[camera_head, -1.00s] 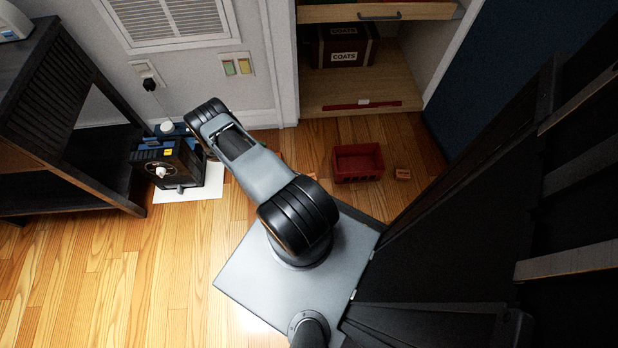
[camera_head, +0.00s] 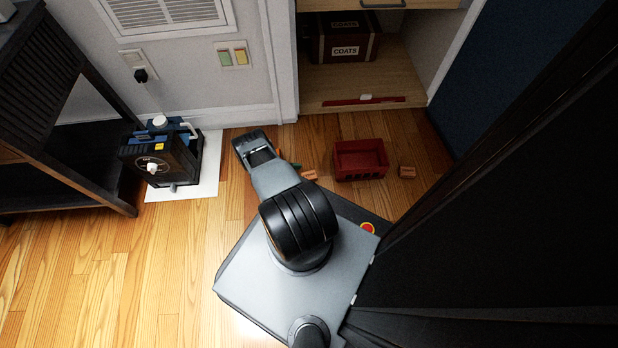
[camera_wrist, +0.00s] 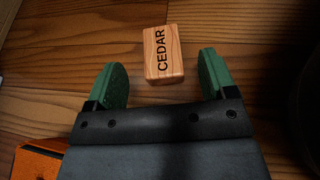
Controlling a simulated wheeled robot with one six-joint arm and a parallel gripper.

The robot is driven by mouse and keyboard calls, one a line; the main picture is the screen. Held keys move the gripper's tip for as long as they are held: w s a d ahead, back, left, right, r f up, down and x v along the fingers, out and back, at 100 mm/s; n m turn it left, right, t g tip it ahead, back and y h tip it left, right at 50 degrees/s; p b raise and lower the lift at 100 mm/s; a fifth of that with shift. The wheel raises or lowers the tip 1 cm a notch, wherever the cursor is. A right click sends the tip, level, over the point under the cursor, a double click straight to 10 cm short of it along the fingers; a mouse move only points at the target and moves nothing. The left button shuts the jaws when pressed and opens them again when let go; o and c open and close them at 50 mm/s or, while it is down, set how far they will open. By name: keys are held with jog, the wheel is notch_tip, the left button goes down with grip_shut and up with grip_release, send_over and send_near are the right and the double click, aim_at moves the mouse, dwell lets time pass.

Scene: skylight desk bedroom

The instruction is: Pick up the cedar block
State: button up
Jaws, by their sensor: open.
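The cedar block (camera_wrist: 163,54) is a small pale wooden block with CEDAR in dark letters on its upper face. It lies on the wooden floor in the wrist view. My gripper (camera_wrist: 160,76) is open, with its green fingers on either side of the near end of the block's line and the block mostly just beyond the fingertips. No finger visibly touches it. In the head view, my arm hides most of the gripper, and a small orange-brown block (camera_head: 310,175) shows beside it; its lettering cannot be read there.
A dark machine (camera_head: 160,158) stands on a white mat (camera_head: 208,180) at left. An orange object (camera_wrist: 38,162) shows at the wrist view's lower left. An open closet (camera_head: 350,90) lies behind.

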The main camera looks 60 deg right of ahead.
aim_at(310, 175)
jog(key=b+x, duration=0.1)
jog(key=x, duration=0.3)
jog(key=shift+s+f, duration=0.1)
jog(key=shift+f, duration=0.15)
jog(key=shift+s+d+f+b, duration=0.15)
jog(key=shift+s+d+b, duration=0.2)
jog(key=shift+s+d, duration=0.1)
jog(key=c, duration=1)
